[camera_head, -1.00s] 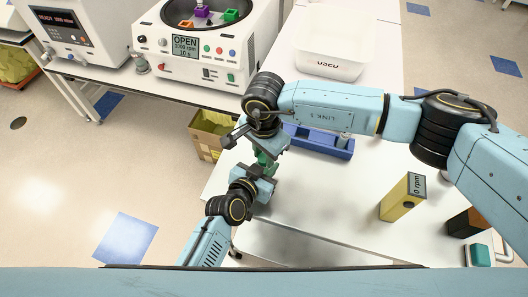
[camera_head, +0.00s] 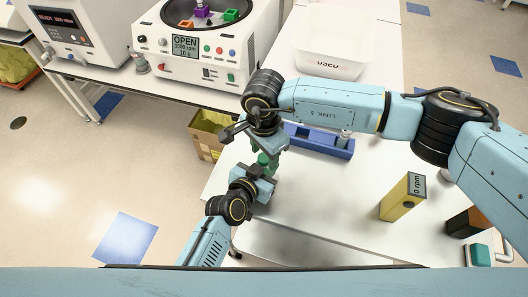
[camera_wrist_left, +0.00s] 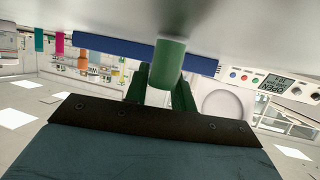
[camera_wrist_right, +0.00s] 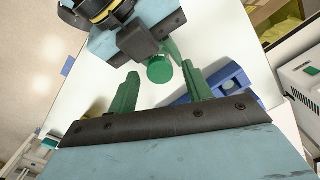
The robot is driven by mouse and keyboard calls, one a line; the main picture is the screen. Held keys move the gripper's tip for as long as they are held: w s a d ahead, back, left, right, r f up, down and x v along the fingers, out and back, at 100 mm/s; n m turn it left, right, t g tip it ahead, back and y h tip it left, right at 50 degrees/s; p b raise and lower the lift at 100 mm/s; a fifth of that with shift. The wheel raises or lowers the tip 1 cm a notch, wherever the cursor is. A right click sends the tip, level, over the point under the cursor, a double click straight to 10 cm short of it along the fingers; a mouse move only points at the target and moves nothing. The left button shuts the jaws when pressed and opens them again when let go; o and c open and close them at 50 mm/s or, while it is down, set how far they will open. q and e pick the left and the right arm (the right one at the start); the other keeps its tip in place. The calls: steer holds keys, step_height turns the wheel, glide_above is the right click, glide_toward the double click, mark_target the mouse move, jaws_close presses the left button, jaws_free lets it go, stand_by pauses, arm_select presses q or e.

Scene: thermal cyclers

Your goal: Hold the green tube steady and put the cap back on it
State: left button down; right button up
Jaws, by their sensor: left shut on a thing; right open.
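The green tube (camera_wrist_left: 170,62) stands between the fingers of my left gripper (camera_wrist_left: 161,78), which is shut on it above the white table. In the right wrist view a flat, round green cap (camera_wrist_right: 159,70) shows on the tube's top end; whether it is fully seated I cannot tell. The cap also shows in the head view (camera_head: 264,160), between the two grippers. My right gripper (camera_head: 263,146) is open just above the cap. Its two green fingers stand apart on either side of the cap in the right wrist view, with gaps.
A blue rack (camera_head: 322,145) lies behind the right gripper. A yellow block reading 0 rpm (camera_head: 402,197) stands to the right. A white bin (camera_head: 333,50) and an open centrifuge (camera_head: 190,50) are at the back.

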steer(key=shift+r, duration=1.95)
steer(key=shift+c, duration=0.4)
steer(key=shift+s+a+r+n, duration=0.1)
steer(key=shift+a+r+n, duration=0.1)
steer(key=shift+r+n, duration=0.6)
steer(key=shift+d+r, duration=0.2)
steer(key=shift+r, duration=0.75)
steer(key=shift+f, duration=0.1)
steer(key=shift+f, duration=3.95)
steer(key=shift+c, duration=0.5)
